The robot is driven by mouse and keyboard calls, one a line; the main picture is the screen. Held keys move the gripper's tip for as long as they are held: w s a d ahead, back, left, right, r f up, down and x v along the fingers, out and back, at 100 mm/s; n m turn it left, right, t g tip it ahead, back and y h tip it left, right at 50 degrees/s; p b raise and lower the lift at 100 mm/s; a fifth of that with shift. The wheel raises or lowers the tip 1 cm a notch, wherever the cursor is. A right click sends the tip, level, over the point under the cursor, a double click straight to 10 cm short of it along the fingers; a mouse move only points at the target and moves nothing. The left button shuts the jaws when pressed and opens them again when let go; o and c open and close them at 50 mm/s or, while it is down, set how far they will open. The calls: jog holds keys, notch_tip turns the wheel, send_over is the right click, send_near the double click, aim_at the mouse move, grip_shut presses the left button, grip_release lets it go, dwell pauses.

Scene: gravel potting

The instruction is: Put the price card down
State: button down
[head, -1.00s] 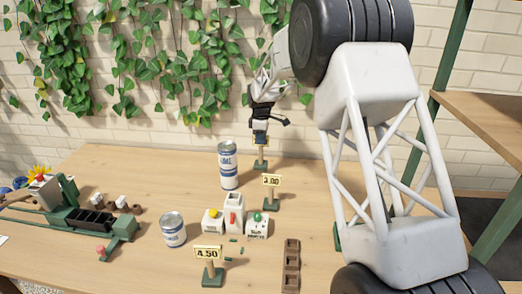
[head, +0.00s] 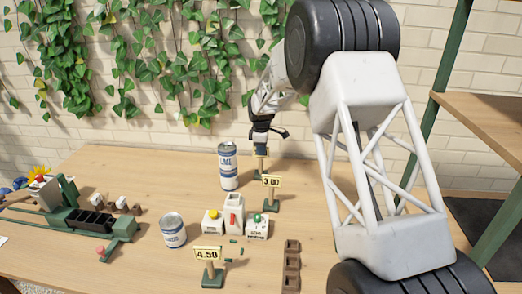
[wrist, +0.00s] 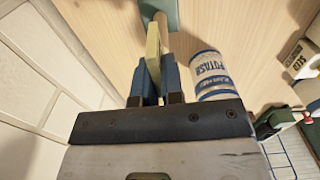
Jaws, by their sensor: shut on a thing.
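My gripper (head: 260,149) is at the back of the table, behind and to the right of the tall blue-and-white can (head: 228,167). In the wrist view its blue fingers (wrist: 155,72) are shut on a cream price card (wrist: 153,45), seen nearly edge-on. The card's wooden post (wrist: 162,22) leads to a green base (wrist: 171,8) at the top of that view. The post (head: 260,166) shows below my gripper in the head view. I cannot tell whether the base touches the table. The can, marked POTASH (wrist: 207,75), stands beside the card, apart from it.
Price cards 3.00 (head: 271,181) and 4.50 (head: 208,254) stand nearer the front. White containers (head: 234,212), a second can (head: 173,230) and a brown tray (head: 291,265) are on the table (head: 130,165). A brick wall is behind.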

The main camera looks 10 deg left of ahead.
jog(key=shift+f, duration=0.1)
jog(key=c, duration=1.2)
grip_release()
jog(key=shift+c, duration=0.2)
notch_tip(320, 180, up, 12)
dwell(0.4)
